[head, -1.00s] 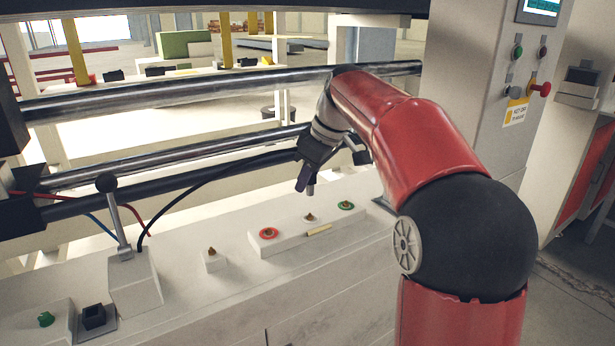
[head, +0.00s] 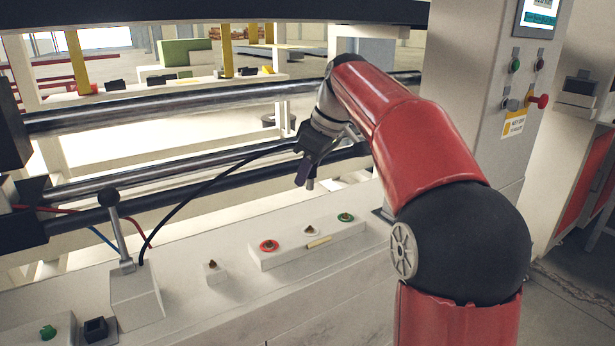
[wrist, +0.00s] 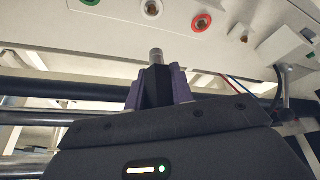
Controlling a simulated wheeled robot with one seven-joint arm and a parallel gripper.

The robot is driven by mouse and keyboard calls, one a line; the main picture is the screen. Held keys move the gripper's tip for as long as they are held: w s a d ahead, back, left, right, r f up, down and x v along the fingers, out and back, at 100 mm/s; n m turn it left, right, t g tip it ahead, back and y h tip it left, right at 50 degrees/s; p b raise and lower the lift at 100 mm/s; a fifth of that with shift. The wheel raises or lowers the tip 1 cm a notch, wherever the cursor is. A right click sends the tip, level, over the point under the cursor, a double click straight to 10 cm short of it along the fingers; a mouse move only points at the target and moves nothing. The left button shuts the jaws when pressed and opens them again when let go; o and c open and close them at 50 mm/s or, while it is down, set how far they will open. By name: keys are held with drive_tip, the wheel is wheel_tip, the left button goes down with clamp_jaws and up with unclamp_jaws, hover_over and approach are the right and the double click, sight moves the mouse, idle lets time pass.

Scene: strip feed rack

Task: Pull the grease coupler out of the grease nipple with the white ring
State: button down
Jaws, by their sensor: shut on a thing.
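My gripper (head: 304,172) is shut on the grease coupler (wrist: 155,57) and points down above the row of nipples. The coupler's silver tip sticks out past the purple fingers in the wrist view; its dark body is partly hidden between them. The grease nipple with the white ring (head: 310,231) stands bare in the middle of a raised pale block; it also shows at the top of the wrist view (wrist: 151,8). A clear gap separates the coupler's tip from this nipple.
The red-ringed nipple (head: 269,246) and green-ringed nipple (head: 346,218) flank the white one. A separate nipple block (head: 214,271) stands to the left. A black hose (head: 192,198) arcs from the lever box (head: 135,295) towards my gripper. Metal rollers (head: 160,110) run behind.

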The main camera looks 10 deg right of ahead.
drive_tip(key=shift+r, duration=0.75)
drive_tip(key=shift+r, duration=1.5)
